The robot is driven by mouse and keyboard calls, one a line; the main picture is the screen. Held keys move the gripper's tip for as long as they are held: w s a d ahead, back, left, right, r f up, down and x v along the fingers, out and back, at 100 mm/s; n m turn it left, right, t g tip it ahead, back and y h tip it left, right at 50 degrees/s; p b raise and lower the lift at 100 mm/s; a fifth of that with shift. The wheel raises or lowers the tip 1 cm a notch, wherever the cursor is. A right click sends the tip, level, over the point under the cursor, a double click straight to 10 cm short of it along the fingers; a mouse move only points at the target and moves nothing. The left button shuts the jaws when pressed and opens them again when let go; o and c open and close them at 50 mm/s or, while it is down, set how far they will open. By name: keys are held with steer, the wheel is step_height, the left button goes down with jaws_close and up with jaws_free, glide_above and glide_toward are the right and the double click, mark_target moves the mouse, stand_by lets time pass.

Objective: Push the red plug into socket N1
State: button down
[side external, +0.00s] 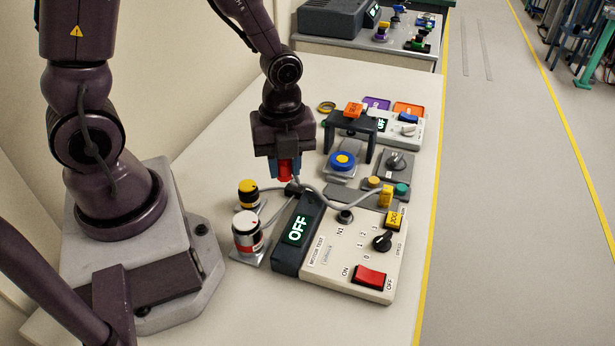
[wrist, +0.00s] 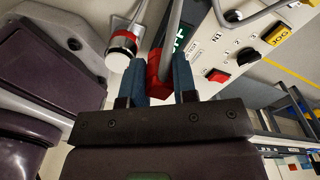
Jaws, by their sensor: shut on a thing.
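My gripper (side external: 286,174) is shut on the red plug (side external: 284,170) and holds it above the table, left of and higher than the motor test box (side external: 330,258). In the wrist view the red plug (wrist: 154,78) sits between the blue fingers of my gripper (wrist: 159,72), with a grey cable (wrist: 172,38) running off it. Socket N1 (side external: 345,215) is a dark round port on the top of the box, above its printed label. The plug is apart from the socket. In the wrist view the N1 label (wrist: 217,37) shows near the top.
A yellow-topped cylinder (side external: 249,193) and a red-and-white one (side external: 247,235) stand left of the box. The box carries a dark OFF display (side external: 298,230), a black knob (side external: 382,240) and a red switch (side external: 369,276). Behind stand a blue button unit (side external: 343,162) and a dark bridge-shaped stand (side external: 349,125).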

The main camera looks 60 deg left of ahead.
glide_above(346, 214)
steer(key=s, duration=0.3)
steer(key=f, duration=0.2)
steer(key=w, duration=0.3)
steer(key=shift+n, duration=0.4)
steer(key=shift+f, duration=2.9)
steer(key=shift+f, duration=0.6)
steer(key=c, duration=0.8)
jaws_free()
